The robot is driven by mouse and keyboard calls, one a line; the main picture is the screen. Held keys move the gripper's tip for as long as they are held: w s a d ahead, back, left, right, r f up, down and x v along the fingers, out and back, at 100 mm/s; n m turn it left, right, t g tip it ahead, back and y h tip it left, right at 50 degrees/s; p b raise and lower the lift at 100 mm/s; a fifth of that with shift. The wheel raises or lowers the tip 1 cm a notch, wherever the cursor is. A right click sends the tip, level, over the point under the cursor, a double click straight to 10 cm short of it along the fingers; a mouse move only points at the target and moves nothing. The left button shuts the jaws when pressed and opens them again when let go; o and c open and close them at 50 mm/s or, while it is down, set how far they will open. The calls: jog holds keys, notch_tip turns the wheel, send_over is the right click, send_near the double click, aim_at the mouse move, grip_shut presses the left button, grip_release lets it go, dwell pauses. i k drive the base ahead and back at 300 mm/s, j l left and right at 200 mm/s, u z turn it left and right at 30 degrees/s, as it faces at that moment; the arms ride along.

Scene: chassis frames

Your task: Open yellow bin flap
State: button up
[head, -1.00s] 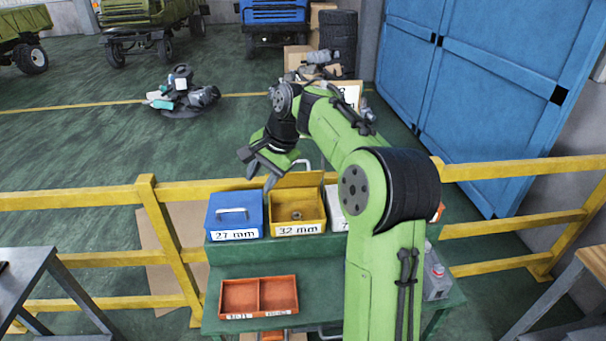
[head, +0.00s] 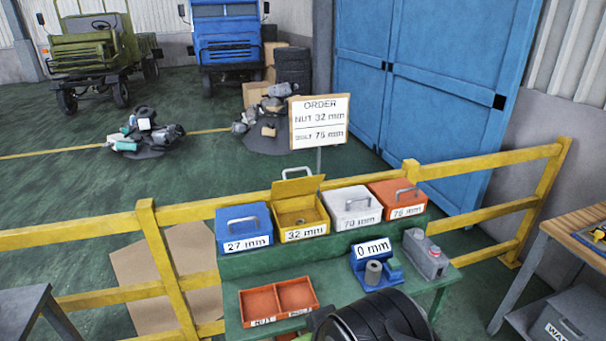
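The yellow bin (head: 304,232), labelled 32 mm, stands on the upper shelf of the green bench, second from the left. Its yellow flap (head: 298,187) is raised and stands up at the back, with the grey handle above it. A small nut-like piece (head: 300,222) shows inside the bin. My gripper is not in this view; only a black and green part of my arm shows at the bottom edge, below the bench.
A blue 27 mm bin (head: 243,228) stands left of it; white 70 mm (head: 352,206) and orange 75 mm (head: 397,196) bins stand right, all closed. A yellow railing (head: 175,262) runs behind.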

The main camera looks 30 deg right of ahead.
aim_at(285, 188)
jog(key=i+j+z, duration=0.2)
jog(key=j, duration=0.15)
jog(key=i+j+z, duration=0.2)
jog(key=j, duration=0.15)
jog(key=i+j+z, duration=0.2)
jog(key=j, duration=0.2)
jog(key=j+z, duration=0.15)
jog(key=j, duration=0.25)
jog(key=i+j+z, duration=0.2)
jog(key=j, duration=0.2)
jog(key=i+j+z, duration=0.15)
jog(key=j, duration=0.15)
jog(key=i+j+z, duration=0.2)
jog(key=j+z, duration=0.15)
jog(key=j, duration=0.25)
jog(key=i+j+z, duration=0.3)
jog(key=i+j, duration=0.15)
